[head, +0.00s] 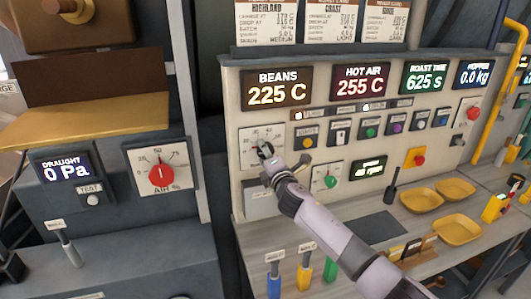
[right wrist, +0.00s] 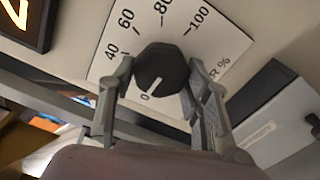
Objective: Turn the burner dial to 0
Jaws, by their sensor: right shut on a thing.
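The burner dial is a dark, many-sided knob (right wrist: 161,70) on a white scale plate (right wrist: 117,47) in the right wrist view. The plate reads 0, 40, 60, 80 and 100, with part of the scale hidden by a finger. The white pointer line on the knob points toward the 0 mark. My right gripper (right wrist: 160,82) is shut on the knob, one finger on each side. In the head view my right gripper (head: 266,153) covers most of the knob, in front of the plate (head: 247,152). My left gripper is in neither view.
Right of the dial are small switches, a green knob (head: 331,182) and a red button (head: 418,160). A red air dial (head: 161,174) is on the left panel. Yellow dishes (head: 421,200) and upright-handled tools (head: 304,265) stand on the counter below.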

